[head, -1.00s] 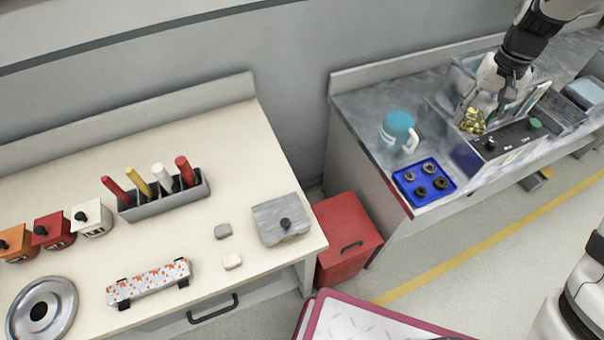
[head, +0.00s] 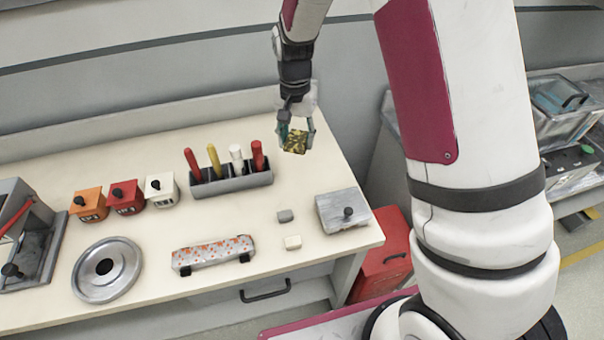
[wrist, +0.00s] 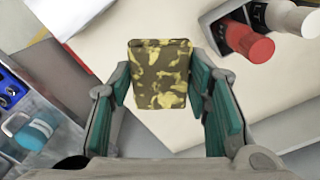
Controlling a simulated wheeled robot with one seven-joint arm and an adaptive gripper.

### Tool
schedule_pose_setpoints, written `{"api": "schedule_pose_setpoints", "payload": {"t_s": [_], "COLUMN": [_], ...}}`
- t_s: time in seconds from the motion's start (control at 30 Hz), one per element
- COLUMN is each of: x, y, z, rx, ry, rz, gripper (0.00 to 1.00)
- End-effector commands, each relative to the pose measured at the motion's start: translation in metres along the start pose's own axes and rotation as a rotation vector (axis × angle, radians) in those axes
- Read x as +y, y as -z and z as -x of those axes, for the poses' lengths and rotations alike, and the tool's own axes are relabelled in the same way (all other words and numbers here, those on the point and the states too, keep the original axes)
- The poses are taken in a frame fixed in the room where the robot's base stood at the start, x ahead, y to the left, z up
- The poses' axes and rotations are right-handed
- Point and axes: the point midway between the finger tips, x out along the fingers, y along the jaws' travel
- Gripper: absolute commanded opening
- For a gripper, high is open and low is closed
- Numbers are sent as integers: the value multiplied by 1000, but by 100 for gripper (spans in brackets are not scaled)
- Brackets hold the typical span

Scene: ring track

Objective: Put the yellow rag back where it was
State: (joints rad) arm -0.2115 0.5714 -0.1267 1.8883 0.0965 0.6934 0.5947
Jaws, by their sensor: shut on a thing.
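My gripper (head: 296,138) is shut on the yellow rag (head: 294,142), a small block-like piece with a yellow and dark camouflage pattern. It is held in the air above the back right part of the cream bench (head: 335,274), to the right of the marker holder. In the wrist view the rag (wrist: 160,74) sits between the two teal finger pads, with the bench top behind it. I cannot tell how high above the bench it is.
A grey holder (head: 232,184) with red, yellow and white handles stands left of my gripper. A grey block with a black knob (head: 342,210) lies at the bench's right end. Orange, red (head: 126,197) and white boxes stand left.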

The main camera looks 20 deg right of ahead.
Motion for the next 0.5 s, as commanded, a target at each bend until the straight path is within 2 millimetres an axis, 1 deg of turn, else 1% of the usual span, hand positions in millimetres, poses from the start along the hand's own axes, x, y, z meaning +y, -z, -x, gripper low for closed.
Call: {"api": "schedule_pose_setpoints", "payload": {"t_s": [0.03, 0.2, 0.4, 0.5], "x": [-5, -15, -20, -19], "y": [-7, -38, -73, -87], "z": [-14, -43, -73, -83], "rx": [-2, 0, 2, 2], "ry": [-3, -4, -4, -4], "rz": [-81, -381, -710, -838], "gripper": [18, 18, 18, 18]}}
